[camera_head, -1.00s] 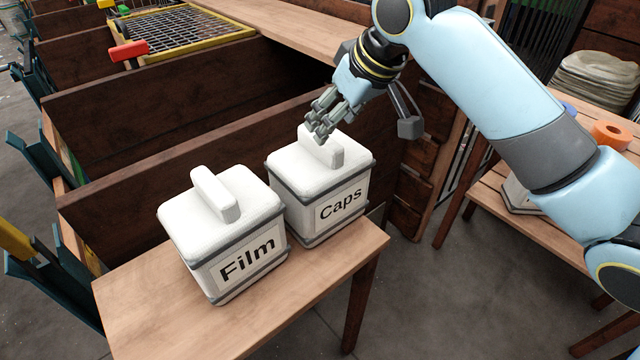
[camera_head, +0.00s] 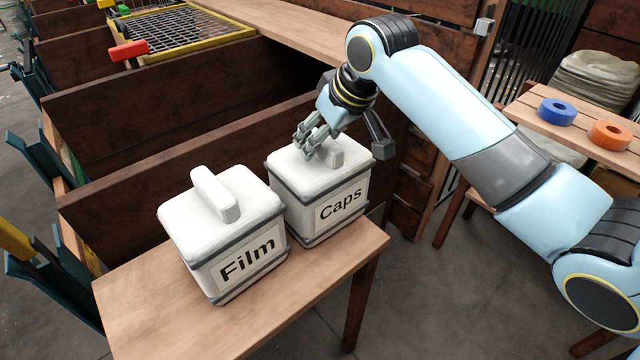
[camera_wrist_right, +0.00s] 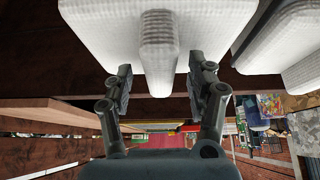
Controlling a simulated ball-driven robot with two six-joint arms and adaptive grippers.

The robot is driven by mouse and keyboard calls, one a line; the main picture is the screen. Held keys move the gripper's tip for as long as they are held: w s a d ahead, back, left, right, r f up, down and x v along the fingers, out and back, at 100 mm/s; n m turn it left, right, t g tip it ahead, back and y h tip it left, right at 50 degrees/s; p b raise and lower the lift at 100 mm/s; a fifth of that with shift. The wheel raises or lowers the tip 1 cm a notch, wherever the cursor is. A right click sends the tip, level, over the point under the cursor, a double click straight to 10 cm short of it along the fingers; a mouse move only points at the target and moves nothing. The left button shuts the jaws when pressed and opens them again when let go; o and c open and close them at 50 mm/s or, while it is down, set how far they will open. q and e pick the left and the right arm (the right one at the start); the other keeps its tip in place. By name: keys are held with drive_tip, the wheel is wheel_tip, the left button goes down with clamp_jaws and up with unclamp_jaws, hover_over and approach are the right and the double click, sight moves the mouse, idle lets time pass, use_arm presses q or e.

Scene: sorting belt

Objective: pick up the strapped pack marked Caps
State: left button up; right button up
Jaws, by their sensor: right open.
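The white pack marked Caps (camera_head: 341,204) stands upright on a small wooden table (camera_head: 340,262), with dark straps and a raised handle (camera_head: 333,154) on top. The white pack marked Film (camera_head: 247,259) stands just left of it. My right gripper (camera_head: 308,146) is open just above the Caps pack's top, by the handle, and hides part of the lid. In the right wrist view the handle (camera_wrist_right: 159,50) lies ahead between the two fingers (camera_wrist_right: 160,92), with nothing gripped. The Film pack (camera_wrist_right: 300,50) shows there at the right edge. My left gripper is not in view.
A brown wooden bin wall (camera_head: 120,185) rises right behind both packs. A slatted bench at the right holds a blue ring (camera_head: 557,112) and an orange ring (camera_head: 611,136). The small table's front left part is clear.

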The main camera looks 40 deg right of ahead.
drive_tip(key=shift+f+p, duration=0.25)
drive_tip(key=shift+p, duration=0.05)
idle(0.4)
clamp_jaws()
drive_tip(key=shift+r, duration=0.1)
